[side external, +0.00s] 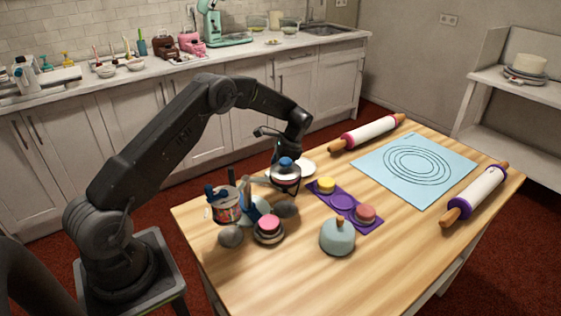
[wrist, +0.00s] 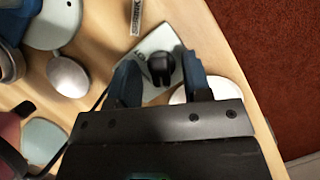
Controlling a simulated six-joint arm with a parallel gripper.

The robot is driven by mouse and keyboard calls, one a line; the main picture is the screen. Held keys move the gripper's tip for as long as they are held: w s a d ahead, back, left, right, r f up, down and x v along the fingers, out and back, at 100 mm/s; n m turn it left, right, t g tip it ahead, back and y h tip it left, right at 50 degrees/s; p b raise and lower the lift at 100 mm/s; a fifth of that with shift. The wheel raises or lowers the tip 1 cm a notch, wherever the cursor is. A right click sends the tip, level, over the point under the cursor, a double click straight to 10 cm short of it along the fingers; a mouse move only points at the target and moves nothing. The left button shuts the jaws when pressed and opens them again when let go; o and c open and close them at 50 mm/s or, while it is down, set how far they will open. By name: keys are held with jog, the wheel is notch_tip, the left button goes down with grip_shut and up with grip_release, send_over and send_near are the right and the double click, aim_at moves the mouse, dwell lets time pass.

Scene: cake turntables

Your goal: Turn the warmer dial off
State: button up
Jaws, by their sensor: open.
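In the wrist view a black dial (wrist: 161,68) stands on a pale grey plate-like warmer (wrist: 152,42). My gripper (wrist: 160,78) is open, with one dark blue finger on each side of the dial. I cannot tell whether either finger touches it. The dial's setting is not readable. The dial and most of the warmer are hidden there.
A white round item (wrist: 222,89) lies close beside the right finger. A grey rounded item (wrist: 68,76) lies to the left. The table also holds a purple tray (side external: 343,202), a pale blue dome (side external: 337,238), a blue mat (side external: 430,190) and two rolling pins. The table edge is close on the right.

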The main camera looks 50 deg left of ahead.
jog(key=v, duration=1.3)
jog(key=shift+r, duration=0.35)
jog(key=shift+w+d, duration=0.1)
jog(key=s+d+r+n+t, duration=0.1)
jog(key=s+d+r+t, duration=0.2)
jog(key=s+d+r, duration=0.5)
jog(key=s+d+r+n+t, duration=0.2)
jog(key=s+d+r, duration=0.3)
jog(key=r, duration=0.5)
jog(key=s+d+f+n+t+h, duration=0.1)
jog(key=s+d+f+t, duration=0.1)
jog(key=s, duration=0.8)
jog(key=s+d+f+n+t+h, duration=0.1)
jog(key=s+d, duration=0.3)
jog(key=s, duration=0.6)
jog(key=shift+s+d+f+n+t, duration=0.4)
jog(key=shift+f+t, duration=0.25)
jog(key=shift+t, duration=0.15)
